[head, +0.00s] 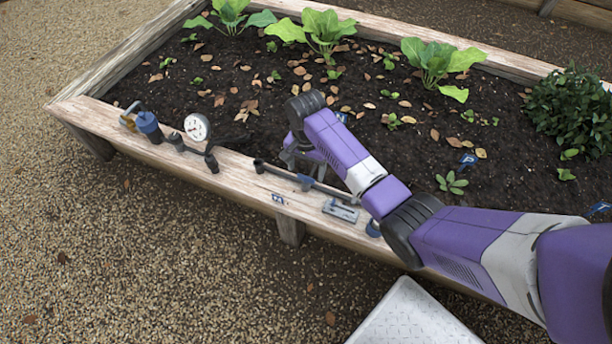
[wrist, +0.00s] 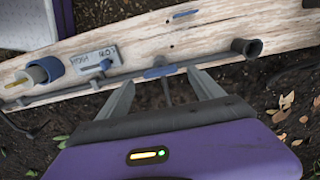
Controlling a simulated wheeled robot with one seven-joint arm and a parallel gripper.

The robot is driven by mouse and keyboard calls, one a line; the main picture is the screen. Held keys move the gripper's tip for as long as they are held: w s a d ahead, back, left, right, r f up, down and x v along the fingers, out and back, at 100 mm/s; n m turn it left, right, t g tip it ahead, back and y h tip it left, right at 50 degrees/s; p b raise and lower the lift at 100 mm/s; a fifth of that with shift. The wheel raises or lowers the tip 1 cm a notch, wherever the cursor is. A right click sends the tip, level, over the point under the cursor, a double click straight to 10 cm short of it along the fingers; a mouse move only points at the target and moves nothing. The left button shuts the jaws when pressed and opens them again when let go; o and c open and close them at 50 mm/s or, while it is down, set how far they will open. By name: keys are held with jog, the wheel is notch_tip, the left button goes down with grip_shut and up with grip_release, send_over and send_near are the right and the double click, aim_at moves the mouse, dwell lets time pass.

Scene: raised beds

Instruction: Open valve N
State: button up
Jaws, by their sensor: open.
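A thin dark pipe runs along the wooden rim of the bed, with a blue valve handle (head: 305,182) on it. In the wrist view the blue handle (wrist: 160,72) lies roughly along the pipe, just beyond my fingertips. A thin dark stem below it shows between the fingers. My gripper (head: 291,158) is open over the soil beside the rim; in the wrist view its fingers (wrist: 163,88) are apart with nothing clamped. Contact with the handle cannot be told. A small blue-and-white tag (head: 278,199) is on the rim near the handle; its letter is unreadable, so I cannot confirm valve N.
A grey lettered plate (head: 341,210) with a blue tab sits on the rim. A dark flared pipe end (wrist: 246,47) is beside the handle. A pressure gauge (head: 197,127) and a blue cylinder (head: 149,126) stand farther left. Leafy plants (head: 325,33) grow in the bed.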

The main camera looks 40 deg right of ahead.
aim_at(306, 177)
jog(key=shift+f+b, duration=0.35)
jog(key=shift+f, duration=1.45)
jog(key=c, duration=1.4)
